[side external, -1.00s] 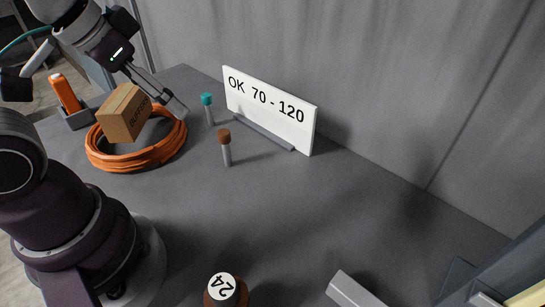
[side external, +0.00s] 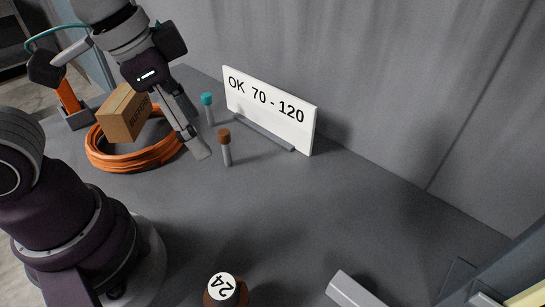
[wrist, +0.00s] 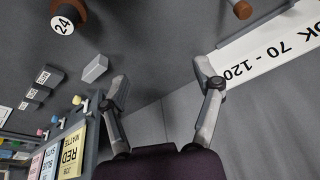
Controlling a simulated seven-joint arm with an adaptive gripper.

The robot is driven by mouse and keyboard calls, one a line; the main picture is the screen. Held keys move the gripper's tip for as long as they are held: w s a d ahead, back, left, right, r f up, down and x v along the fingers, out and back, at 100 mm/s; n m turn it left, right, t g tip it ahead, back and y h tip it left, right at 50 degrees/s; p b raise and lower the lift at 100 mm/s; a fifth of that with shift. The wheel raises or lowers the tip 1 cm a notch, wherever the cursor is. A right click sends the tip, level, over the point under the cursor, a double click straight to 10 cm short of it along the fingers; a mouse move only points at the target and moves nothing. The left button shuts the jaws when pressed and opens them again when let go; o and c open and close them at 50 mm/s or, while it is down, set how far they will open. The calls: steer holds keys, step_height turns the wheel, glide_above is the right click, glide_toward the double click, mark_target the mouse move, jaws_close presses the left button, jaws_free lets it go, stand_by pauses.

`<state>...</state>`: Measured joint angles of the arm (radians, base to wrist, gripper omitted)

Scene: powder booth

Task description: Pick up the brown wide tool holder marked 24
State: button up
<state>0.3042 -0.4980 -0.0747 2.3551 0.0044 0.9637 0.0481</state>
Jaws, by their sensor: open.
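The brown tool holder (side external: 224,289) stands on the grey table at the bottom edge of the side external view, its lower part cut off. Its round white top reads 24. In the wrist view the same holder (wrist: 63,24) is at the top left, partly cut off by the frame. My gripper (side external: 198,148) is open and empty above the table, near the orange coil and well away from the holder. In the wrist view its two fingers (wrist: 161,76) are spread with nothing between them.
A brown-capped peg (side external: 225,148) and a teal-capped peg (side external: 208,108) stand near my gripper. A white sign (side external: 270,108) stands behind them. An orange coil (side external: 105,157) and a cardboard box (side external: 124,112) are left. A grey block (side external: 352,289) lies right of the holder. The middle table is clear.

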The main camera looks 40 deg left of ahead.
mark_target(222, 286)
steer(key=s+d+f+m+g, duration=0.1)
steer(key=s+d+m, duration=0.1)
steer(key=d+m, duration=0.1)
steer(key=s+d+f+m+g, duration=0.1)
steer(key=s+d+m, duration=0.2)
steer(key=d, duration=0.1)
steer(key=s+d+f+m+g+y, duration=0.1)
steer(key=s+d+m, duration=0.1)
steer(key=d+m, duration=0.1)
steer(key=shift+s+d+f, duration=0.15)
steer(key=shift+d+f, duration=0.15)
steer(key=shift+d, duration=0.2)
steer(key=f, duration=1)
steer(key=shift+w+a, duration=0.15)
steer(key=shift+w, duration=0.15)
jaws_close()
